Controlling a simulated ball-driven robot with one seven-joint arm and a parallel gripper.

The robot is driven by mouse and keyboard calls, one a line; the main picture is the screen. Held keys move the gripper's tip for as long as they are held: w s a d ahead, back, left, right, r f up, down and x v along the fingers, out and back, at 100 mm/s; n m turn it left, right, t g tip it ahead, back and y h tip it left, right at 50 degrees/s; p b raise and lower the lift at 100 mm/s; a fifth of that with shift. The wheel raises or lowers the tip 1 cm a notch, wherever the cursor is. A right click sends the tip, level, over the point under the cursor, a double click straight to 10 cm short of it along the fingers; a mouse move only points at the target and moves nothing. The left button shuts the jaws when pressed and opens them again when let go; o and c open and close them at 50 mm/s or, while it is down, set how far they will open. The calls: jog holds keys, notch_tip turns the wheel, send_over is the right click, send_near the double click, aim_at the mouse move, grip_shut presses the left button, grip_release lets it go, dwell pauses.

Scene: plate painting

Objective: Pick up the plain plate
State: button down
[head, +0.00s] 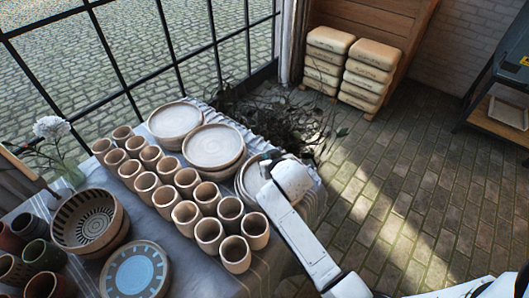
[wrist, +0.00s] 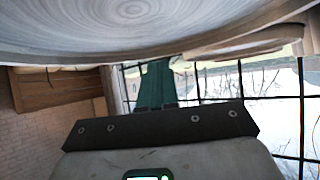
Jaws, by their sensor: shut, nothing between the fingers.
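Plain pale plates with spiral surfaces stand in stacks on the cloth-covered table: one at the back left (head: 176,119), one in the middle (head: 213,146), and one at the right (head: 247,184), partly hidden by my arm. In the wrist view, a plain plate (wrist: 130,22) fills the top of the picture, very close. My gripper's green fingers (wrist: 156,82) are shut and empty, at the plate's edge in that picture; I cannot tell whether they touch it. In the head view the end of my arm is over the right stack, and the fingers are not clear.
Several clay cups (head: 187,181) stand in rows left of my arm. A patterned bowl (head: 88,221) and a blue-centred plate (head: 135,272) are at the front left. A glazed-window frame runs behind the table. Brick floor (head: 400,190) is open at the right.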

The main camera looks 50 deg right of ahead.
jog(key=w, duration=0.1)
jog(key=w+d, duration=0.1)
jog(key=shift+w+d+r, duration=0.1)
jog(key=shift+w+d, duration=0.2)
jog(key=shift+w, duration=0.1)
jog(key=shift+w+d+f+p, duration=0.1)
jog(key=shift+w+f+p, duration=0.05)
jog(key=shift+f+p, duration=0.2)
jog(key=shift+f+b, duration=0.4)
jog(key=shift+f, duration=0.25)
jog(key=s+a, duration=0.2)
jog(key=s, duration=0.1)
jog(key=s+a+p, duration=0.1)
jog(key=s, duration=0.1)
jog(key=shift+w+d, duration=0.1)
